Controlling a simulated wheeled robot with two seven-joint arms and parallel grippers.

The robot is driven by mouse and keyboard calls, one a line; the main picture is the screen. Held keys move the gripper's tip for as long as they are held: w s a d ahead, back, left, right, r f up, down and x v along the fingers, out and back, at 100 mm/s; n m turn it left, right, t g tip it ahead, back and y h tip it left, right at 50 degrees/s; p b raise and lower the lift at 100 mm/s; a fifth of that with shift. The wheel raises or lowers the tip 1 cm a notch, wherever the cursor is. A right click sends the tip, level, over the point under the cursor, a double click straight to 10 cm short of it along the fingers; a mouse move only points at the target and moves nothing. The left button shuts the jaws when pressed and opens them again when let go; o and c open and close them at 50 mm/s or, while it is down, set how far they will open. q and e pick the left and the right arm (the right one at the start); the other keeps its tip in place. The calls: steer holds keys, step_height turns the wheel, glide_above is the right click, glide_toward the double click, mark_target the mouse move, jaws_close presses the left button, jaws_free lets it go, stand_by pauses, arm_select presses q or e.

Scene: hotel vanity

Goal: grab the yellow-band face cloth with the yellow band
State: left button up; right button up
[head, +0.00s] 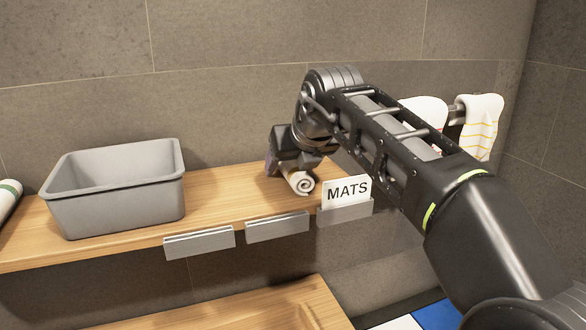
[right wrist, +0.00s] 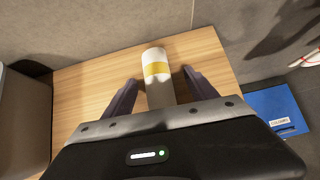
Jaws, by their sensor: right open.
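The yellow-band face cloth (right wrist: 156,64) is a white roll with a yellow band, lying on the wooden shelf. In the right wrist view it lies between the two fingers of my right gripper (right wrist: 156,82), with gaps on both sides. The gripper is open and its body hides the near part of the roll. In the head view the spiral end of the roll (head: 303,184) shows under my right gripper (head: 283,168); the band is hidden there. My left gripper is not in view.
A grey bin (head: 115,190) stands on the wooden shelf (head: 225,205) to the left. Another white roll with a green stripe (head: 8,198) is at the far left. A MATS sign (head: 347,191) stands at the front edge. Towels (head: 481,125) hang at the right.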

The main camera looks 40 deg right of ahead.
stand_by(0.5)
steer(key=c, duration=1.4)
steer(key=shift+r, duration=0.1)
steer(key=shift+c, duration=0.2)
